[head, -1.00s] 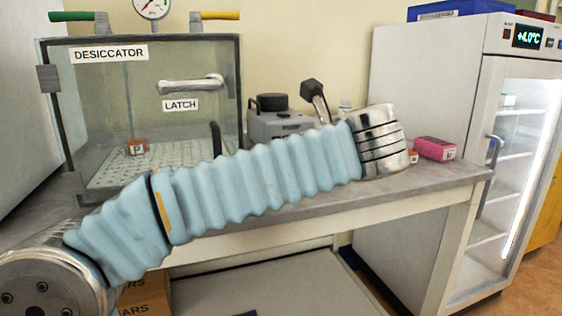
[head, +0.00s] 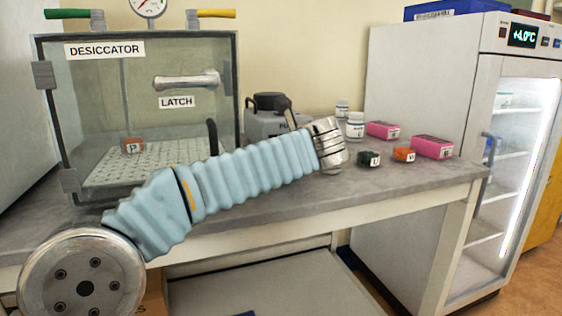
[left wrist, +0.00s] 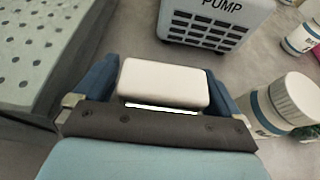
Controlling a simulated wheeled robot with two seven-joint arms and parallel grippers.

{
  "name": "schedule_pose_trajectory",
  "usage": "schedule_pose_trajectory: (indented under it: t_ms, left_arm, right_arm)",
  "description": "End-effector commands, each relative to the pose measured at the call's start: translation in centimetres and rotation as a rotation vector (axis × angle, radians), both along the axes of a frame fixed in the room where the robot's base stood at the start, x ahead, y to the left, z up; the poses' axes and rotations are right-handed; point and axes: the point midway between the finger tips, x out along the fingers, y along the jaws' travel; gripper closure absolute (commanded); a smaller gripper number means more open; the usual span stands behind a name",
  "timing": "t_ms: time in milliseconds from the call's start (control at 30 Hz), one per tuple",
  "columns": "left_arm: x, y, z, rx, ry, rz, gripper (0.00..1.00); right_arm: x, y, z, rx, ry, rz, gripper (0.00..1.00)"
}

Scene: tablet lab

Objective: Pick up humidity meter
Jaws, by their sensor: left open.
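In the left wrist view a small white box-like device, apparently the humidity meter (left wrist: 163,84), lies between the two blue fingers of my left gripper (left wrist: 156,77). A bright strip shows along its near edge. The fingers stand open on either side of it; I cannot tell whether they touch it. In the head view my left arm reaches across the bench, and its forearm and wrist hide the gripper and the meter. My right gripper is in neither view.
The pump (left wrist: 205,22) stands just beyond the meter, with a white bottle (left wrist: 290,102) close on the right. The desiccator (head: 140,100) is at left. Pink boxes (head: 432,147), a dark vial block (head: 369,158) and an orange one (head: 403,154) sit on the bench (head: 440,180) at right.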

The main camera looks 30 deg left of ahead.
Motion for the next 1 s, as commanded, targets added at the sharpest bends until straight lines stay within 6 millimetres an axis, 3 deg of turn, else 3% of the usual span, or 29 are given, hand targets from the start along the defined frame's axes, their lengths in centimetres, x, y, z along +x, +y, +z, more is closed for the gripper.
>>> schedule_pose_trajectory:
  t_ms: [67,433,733,1000]
  left_arm:
    - [0.0,0.0,0.0,0.0,0.0,0.0,0.04]
    - [-0.1,0.0,0.0,0.0,0.0,0.0,0.59]
    - [0.0,0.0,1.1,0.0,-0.002,0.001,0.59]
    - [0.0,-0.1,6.9,-0.002,-0.003,-0.001,0.59]
  right_arm:
    - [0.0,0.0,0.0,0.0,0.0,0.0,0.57]
    - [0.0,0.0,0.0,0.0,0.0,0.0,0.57]
    - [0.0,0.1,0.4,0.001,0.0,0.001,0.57]
    - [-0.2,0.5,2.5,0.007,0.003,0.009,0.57]
